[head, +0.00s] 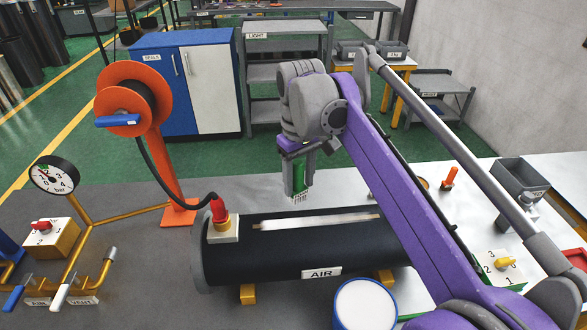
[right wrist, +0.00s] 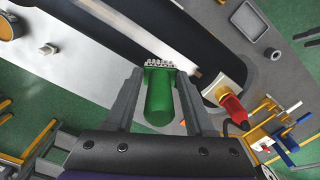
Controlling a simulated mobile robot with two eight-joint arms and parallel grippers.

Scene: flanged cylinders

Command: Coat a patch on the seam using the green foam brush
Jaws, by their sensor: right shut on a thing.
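My right gripper (head: 298,168) is shut on the green brush (head: 299,183), with a finger on either side of it in the right wrist view (right wrist: 160,100). The brush points down, and its pale, bumpy end (right wrist: 160,63) sticks out past the fingertips. It hangs over the far side of the black cylinder (head: 290,257), labelled AIR; whether it touches the cylinder is unclear. My left gripper is not in view.
A red-capped fitting (head: 220,212) with a hose stands on the cylinder's left end. A blue-rimmed white pot (head: 365,305) stands in front. An orange hose reel (head: 133,98), a gauge (head: 54,175) and yellow pipes are at left. A grey bin (head: 520,178) is at right.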

